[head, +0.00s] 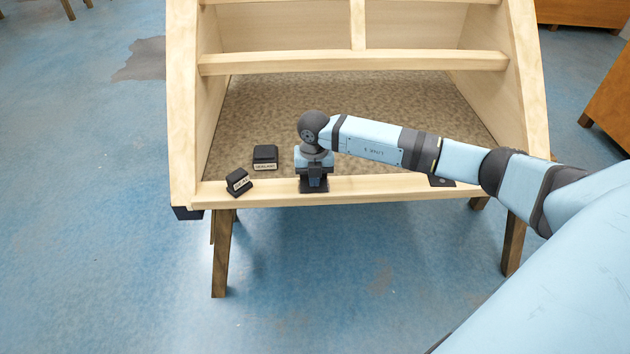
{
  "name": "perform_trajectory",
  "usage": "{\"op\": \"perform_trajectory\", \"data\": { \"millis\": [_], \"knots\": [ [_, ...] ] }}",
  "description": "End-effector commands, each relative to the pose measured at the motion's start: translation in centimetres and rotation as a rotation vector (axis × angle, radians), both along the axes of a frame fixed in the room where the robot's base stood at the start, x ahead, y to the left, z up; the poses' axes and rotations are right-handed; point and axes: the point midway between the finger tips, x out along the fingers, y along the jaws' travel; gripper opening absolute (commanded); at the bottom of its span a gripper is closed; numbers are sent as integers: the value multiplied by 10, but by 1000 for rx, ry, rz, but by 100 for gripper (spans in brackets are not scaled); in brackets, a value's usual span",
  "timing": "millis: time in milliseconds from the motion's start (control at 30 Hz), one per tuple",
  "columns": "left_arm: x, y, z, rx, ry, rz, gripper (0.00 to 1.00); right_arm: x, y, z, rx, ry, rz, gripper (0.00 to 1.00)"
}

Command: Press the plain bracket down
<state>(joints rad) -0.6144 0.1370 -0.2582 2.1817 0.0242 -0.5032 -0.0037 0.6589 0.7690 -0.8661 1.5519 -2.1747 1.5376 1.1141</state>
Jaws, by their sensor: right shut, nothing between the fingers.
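My right gripper (314,176) points down over the front rail of the wooden frame, its fingers shut with nothing between them. Right under it a dark bracket (313,188) without a visible label sits on the front rail (375,190). The gripper hides its upper part and seems to touch it, but I cannot tell for sure. Two other dark brackets carry pale labels: one (239,182) sits tilted on the rail to the left, and one (265,157) stands on the panel just behind the rail. My left gripper is out of view.
A flat dark plate (441,181) lies on the rail at the right, partly below my forearm. The frame's side posts (182,100) and crossbar (285,63) rise around the speckled panel (250,110). The blue floor in front is clear.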

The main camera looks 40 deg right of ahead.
Motion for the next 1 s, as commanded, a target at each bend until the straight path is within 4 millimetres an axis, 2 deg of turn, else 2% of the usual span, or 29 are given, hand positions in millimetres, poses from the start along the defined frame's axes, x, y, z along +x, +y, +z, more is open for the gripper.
{"op": "perform_trajectory", "data": {
  "millis": [1000],
  "knots": [
    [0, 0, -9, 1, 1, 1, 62, 0, 0, -16, -1, 1, 0, 0]
  ]
}}
